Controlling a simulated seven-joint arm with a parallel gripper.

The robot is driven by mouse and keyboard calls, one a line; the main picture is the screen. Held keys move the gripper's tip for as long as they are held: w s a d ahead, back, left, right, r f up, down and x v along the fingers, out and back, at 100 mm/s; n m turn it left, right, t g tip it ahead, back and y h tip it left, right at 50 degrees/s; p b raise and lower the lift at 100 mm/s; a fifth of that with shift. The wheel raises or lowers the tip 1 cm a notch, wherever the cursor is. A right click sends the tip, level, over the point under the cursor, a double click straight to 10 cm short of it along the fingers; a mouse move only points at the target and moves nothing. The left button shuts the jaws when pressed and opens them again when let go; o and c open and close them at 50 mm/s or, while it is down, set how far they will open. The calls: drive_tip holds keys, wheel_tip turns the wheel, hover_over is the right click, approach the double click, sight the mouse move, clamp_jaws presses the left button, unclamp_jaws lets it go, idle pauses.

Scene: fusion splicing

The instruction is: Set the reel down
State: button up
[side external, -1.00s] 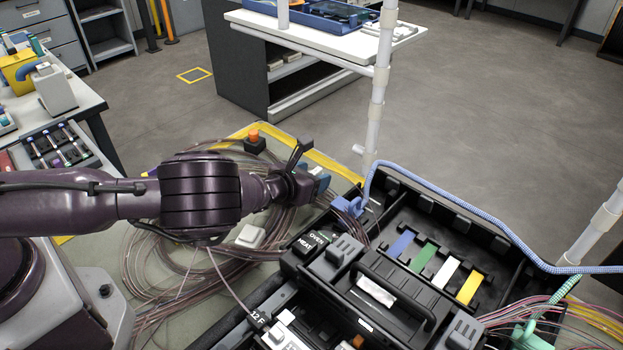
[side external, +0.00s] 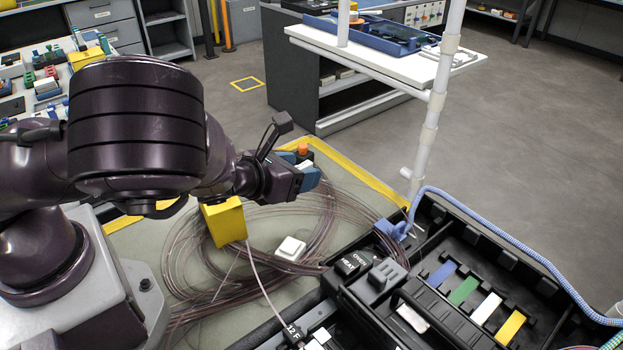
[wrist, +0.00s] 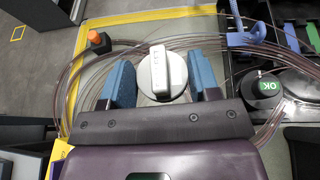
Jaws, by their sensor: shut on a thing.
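The reel (wrist: 149,82) is a pale grey disc with a raised white bar across it. In the wrist view it sits between the two blue fingers of my gripper (wrist: 163,84), which is shut on it. In the side view my gripper (side external: 305,175) points right, above the far part of the mat, and only a small white part of the reel (side external: 304,166) shows. The rest is hidden by the fingers. I cannot tell how high the reel is above the mat.
Loops of clear pinkish tubing (side external: 325,225) lie on the green mat (side external: 185,255). An orange-topped black block (wrist: 97,40), a white block (side external: 290,249) and a yellow box (side external: 225,222) are nearby. A black case (side external: 447,235) fills the right side.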

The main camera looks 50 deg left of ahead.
drive_tip(key=w+a+f+m+h, duration=0.1)
drive_tip(key=w+a+f+h, duration=0.15)
drive_tip(key=a, duration=0.55)
drive_tip(key=w+a+f+m+h, duration=0.15)
drive_tip(key=w+a, duration=0.25)
drive_tip(key=a, duration=0.4)
drive_tip(key=d+m+g+h, duration=0.4)
drive_tip(key=d+m+h, duration=0.1)
drive_tip(key=m+h, duration=0.25)
drive_tip(key=shift+y, duration=0.35)
drive_tip(key=f, duration=0.8)
drive_tip(key=shift+s+d+f, duration=0.15)
drive_tip(key=shift+s+f, duration=0.05)
drive_tip(key=shift+f, duration=0.1)
drive_tip(key=shift+f, duration=0.2)
drive_tip(key=o, duration=0.9)
drive_tip(key=shift+r, duration=0.15)
